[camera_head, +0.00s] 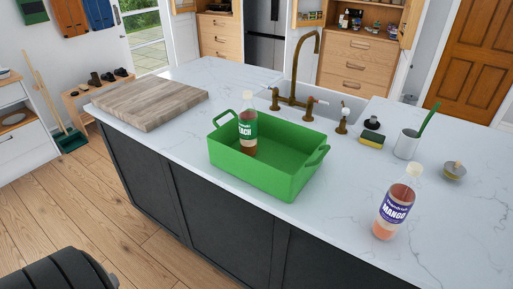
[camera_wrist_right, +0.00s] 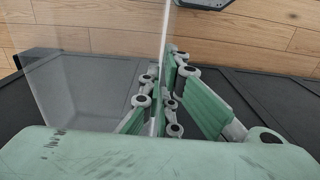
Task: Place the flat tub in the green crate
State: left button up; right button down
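The green crate (camera_head: 285,177) stands on the white island counter in the head view, with a handle at each end. A bottle with a green label (camera_head: 248,128) stands inside it towards the left. In the right wrist view, a clear see-through tub (camera_wrist_right: 75,92) extends to the left of my right gripper (camera_wrist_right: 166,75). The gripper's green fingers are closed on either side of its thin wall. The floor and the dark cabinet front show behind the tub. The head view shows neither the tub nor either gripper.
A wooden board (camera_head: 150,101) lies on the counter left of the crate. A mango bottle (camera_head: 397,203) stands to the right. Behind are a brass tap (camera_head: 296,70), a sponge (camera_head: 371,140) and a white cup (camera_head: 407,144). The counter between crate and mango bottle is clear.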

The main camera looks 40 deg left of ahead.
aim_at(280, 167)
jog(key=j, duration=1.35)
jog(key=k+j+z, duration=0.1)
jog(key=j, duration=1.2)
